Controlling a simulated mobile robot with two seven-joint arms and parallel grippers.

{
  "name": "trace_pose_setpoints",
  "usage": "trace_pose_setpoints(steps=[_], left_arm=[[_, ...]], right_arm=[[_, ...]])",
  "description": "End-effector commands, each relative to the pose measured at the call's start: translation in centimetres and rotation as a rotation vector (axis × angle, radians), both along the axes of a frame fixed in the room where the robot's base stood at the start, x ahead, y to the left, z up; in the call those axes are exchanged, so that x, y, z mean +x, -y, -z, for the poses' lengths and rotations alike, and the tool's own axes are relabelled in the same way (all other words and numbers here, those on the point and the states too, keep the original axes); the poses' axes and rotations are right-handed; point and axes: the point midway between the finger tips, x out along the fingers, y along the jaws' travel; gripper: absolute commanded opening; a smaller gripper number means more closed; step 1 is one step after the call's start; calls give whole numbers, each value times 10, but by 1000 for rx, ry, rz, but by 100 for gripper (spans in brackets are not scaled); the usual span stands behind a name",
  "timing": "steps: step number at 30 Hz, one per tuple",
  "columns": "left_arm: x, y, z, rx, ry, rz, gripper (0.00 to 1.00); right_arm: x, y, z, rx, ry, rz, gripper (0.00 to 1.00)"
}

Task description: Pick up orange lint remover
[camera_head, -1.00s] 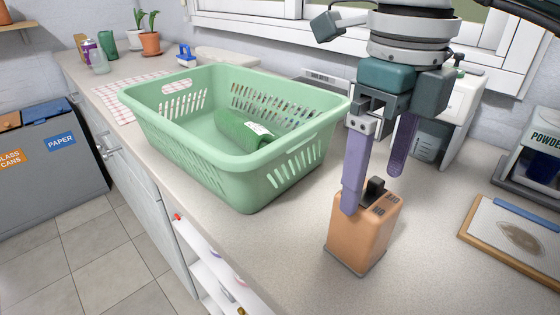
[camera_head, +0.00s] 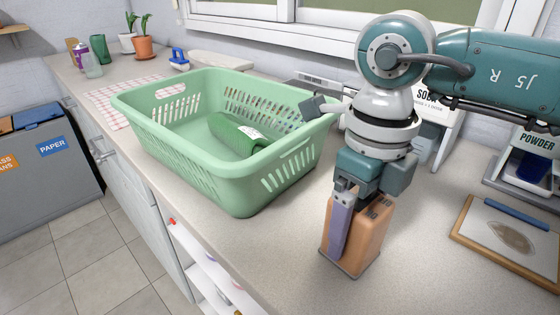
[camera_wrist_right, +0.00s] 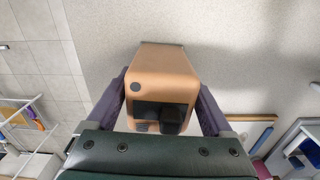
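The orange lint remover (camera_head: 366,245) stands upright on the counter to the right of the green basket. My right gripper (camera_head: 356,232) points down over it, with one purple finger along its left face; the other finger is hidden behind it in the head view. In the right wrist view, the lint remover (camera_wrist_right: 163,72) lies between the two purple fingers of the gripper (camera_wrist_right: 165,88), one on each side. The fingers look spread, with narrow gaps at the sides. Contact cannot be made out clearly. My left gripper is not in view.
A green laundry basket (camera_head: 240,195) with a dark green roll (camera_head: 236,138) inside stands close to the left. The counter's front edge is near the lint remover.

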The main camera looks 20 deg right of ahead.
Motion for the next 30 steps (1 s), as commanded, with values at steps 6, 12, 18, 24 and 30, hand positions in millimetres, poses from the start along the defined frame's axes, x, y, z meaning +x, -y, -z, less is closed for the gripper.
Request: trace_pose_setpoints(steps=[6,12,18,24,30], left_arm=[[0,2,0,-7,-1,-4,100],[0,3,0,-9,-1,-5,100],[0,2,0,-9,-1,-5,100],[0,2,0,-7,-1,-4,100],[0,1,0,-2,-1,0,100]], right_arm=[[0,0,0,0,0,0,60],[0,0,-1,0,0,0,37],[0,0,-1,0,1,0,14],[1,0,-1,1,2,0,1],[1,0,-3,1,2,0,1]])
